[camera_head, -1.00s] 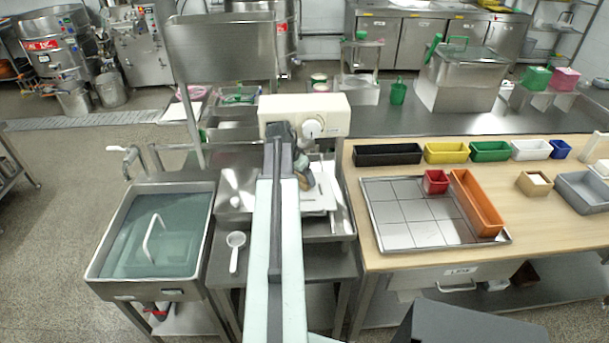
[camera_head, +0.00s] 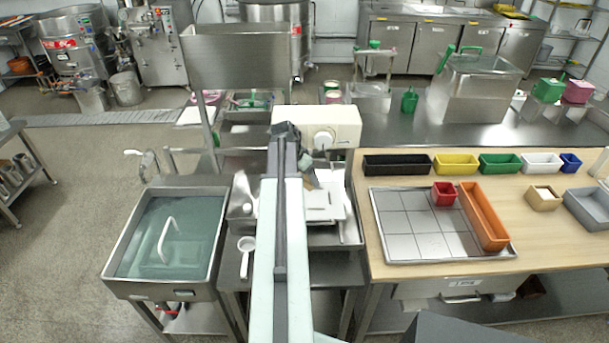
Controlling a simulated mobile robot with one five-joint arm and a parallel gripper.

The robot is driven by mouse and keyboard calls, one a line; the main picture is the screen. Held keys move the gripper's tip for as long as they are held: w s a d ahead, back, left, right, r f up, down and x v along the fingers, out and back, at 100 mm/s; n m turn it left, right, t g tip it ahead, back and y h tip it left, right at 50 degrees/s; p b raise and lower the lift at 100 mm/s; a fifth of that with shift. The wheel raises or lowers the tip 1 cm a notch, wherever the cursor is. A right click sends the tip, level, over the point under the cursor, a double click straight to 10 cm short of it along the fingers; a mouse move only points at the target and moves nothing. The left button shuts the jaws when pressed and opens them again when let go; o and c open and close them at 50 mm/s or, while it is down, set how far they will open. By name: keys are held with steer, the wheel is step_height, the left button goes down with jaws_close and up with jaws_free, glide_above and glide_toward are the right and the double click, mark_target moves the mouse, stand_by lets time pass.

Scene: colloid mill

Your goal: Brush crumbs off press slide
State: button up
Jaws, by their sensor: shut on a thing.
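The press (camera_head: 320,128) has a cream top housing with a round white knob. Under it, a white flat slide plate (camera_head: 322,205) lies over a metal tray. My arm reaches up the middle of the picture and covers the left part of the press and slide. My gripper (camera_head: 306,168) is just below the housing, above the slide's back edge. It is small and partly hidden by my arm. It is shut on a small brownish thing, which looks like a brush (camera_head: 311,178). I cannot make out crumbs, or whether the brush touches the slide.
A water-filled sink (camera_head: 200,282) stands at the left, with a white scoop (camera_head: 246,256) beside it. At the right, a wooden table (camera_head: 372,262) holds a metal tray (camera_head: 408,226), a red bin (camera_head: 444,193), an orange bin (camera_head: 484,216) and several other bins.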

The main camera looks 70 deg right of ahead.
steer(key=shift+r+p, duration=0.3)
steer(key=shift+r, duration=0.45)
step_height(320, 180, up, 3)
steer(key=p, duration=0.3)
steer(key=shift+r, duration=0.15)
